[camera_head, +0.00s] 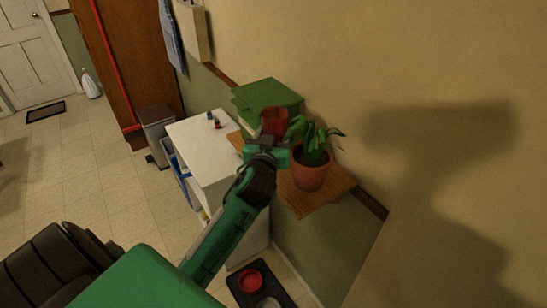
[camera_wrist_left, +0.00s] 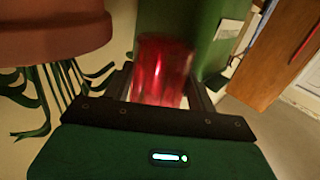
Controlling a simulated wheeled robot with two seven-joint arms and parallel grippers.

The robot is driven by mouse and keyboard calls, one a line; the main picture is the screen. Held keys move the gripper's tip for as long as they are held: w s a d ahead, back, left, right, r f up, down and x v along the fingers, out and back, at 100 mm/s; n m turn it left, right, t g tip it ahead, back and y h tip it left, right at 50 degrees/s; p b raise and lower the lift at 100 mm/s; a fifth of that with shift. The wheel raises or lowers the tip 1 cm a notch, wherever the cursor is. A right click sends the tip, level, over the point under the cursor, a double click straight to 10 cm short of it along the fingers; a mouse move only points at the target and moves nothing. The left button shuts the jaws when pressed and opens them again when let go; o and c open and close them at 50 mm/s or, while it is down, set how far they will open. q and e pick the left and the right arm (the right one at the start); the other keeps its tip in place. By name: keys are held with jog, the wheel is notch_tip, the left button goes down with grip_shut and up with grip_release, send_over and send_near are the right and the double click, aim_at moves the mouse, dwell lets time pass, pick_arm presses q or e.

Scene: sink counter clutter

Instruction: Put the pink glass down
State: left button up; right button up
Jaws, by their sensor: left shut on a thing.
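The pink glass shows as a red translucent cup (camera_head: 274,123) in the head view, in front of the green stack on the wall side. My left gripper (camera_head: 268,148) is shut on it. In the left wrist view the glass (camera_wrist_left: 162,72) sits between the two fingers of my left gripper (camera_wrist_left: 160,95). Whether its base touches anything is hidden by the gripper. My right gripper is not in view.
A potted plant (camera_head: 311,171) stands close right of my gripper on a wooden board (camera_head: 304,207). Green boxes or books (camera_head: 268,92) are just behind the glass. A white-topped cabinet (camera_head: 200,136) to the left carries small items (camera_head: 215,121), with free room around them.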

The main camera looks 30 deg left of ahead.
pick_arm(q)
notch_tip(320, 180, down, 5)
jog(key=shift+s+f, duration=0.15)
notch_tip(320, 180, down, 4)
jog(key=shift+r+p, duration=0.1)
jog(key=shift+p, duration=0.65)
jog(key=shift+w+f, duration=0.2)
jog(key=shift+f, duration=0.25)
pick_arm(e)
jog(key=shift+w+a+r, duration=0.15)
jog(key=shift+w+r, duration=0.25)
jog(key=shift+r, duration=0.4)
pick_arm(q)
jog(key=shift+f, duration=0.15)
jog(key=o, duration=0.7)
jog(key=shift+o, duration=0.5)
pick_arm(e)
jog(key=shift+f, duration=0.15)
